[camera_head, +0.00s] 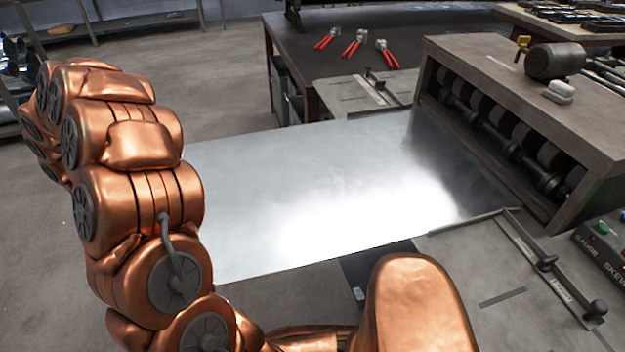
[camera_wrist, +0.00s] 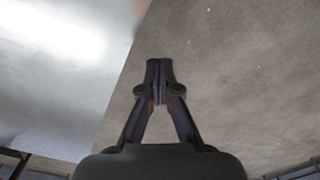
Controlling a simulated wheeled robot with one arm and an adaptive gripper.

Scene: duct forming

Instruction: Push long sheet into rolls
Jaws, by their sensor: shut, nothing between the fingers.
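The long sheet (camera_head: 300,185) is a flat, shiny metal plate lying across the middle of the head view. Its right end reaches the dark opening of the roll machine, where the rolls (camera_head: 510,140) sit in a row; whether it is between them is hard to tell. In the wrist view the sheet (camera_wrist: 60,60) fills the left side, with its edge running diagonally. My gripper (camera_wrist: 158,75) is shut and empty, over or near that edge, with bare floor behind it. I cannot tell whether it touches the sheet. In the head view my arm hides the gripper and part of the sheet's left end.
The roll machine's housing (camera_head: 500,70) has a mallet (camera_head: 555,62) on top. Side tables with guide rails (camera_head: 540,255) flank the sheet's right end. A dark workbench (camera_head: 345,45) with red-handled tools (camera_head: 355,42) stands behind. Floor at left is open.

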